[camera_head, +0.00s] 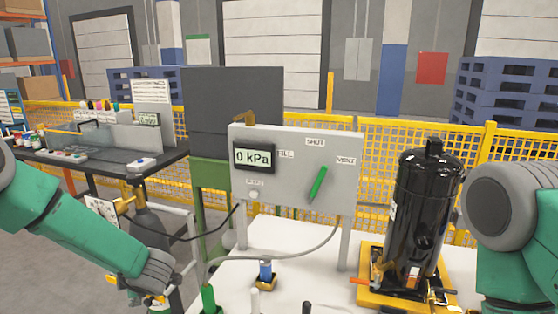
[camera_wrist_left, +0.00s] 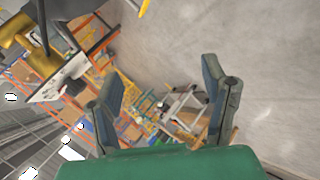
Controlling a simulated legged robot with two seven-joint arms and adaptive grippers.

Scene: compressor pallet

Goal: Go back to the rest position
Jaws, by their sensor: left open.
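My left gripper (camera_wrist_left: 162,100) shows in the left wrist view with its two fingers wide apart and nothing between them. Beyond the fingers are grey floor and blurred, tilted background. In the head view my left arm comes in from the left and reaches down to the bottom edge, left of the white table; its fingers cannot be made out there. My right arm stands at the right edge of the head view, in front of and right of the black compressor (camera_head: 424,215). My right gripper is out of view.
The compressor stands on a yellow base (camera_head: 372,292). A grey panel (camera_head: 292,165) reads 0 kPa, with a green lever (camera_head: 318,184) tilted toward VENT. A blue-topped fitting (camera_head: 265,274) is on the white table (camera_head: 240,300). A dark bench (camera_head: 70,160) and a gas cylinder (camera_head: 150,230) stand left.

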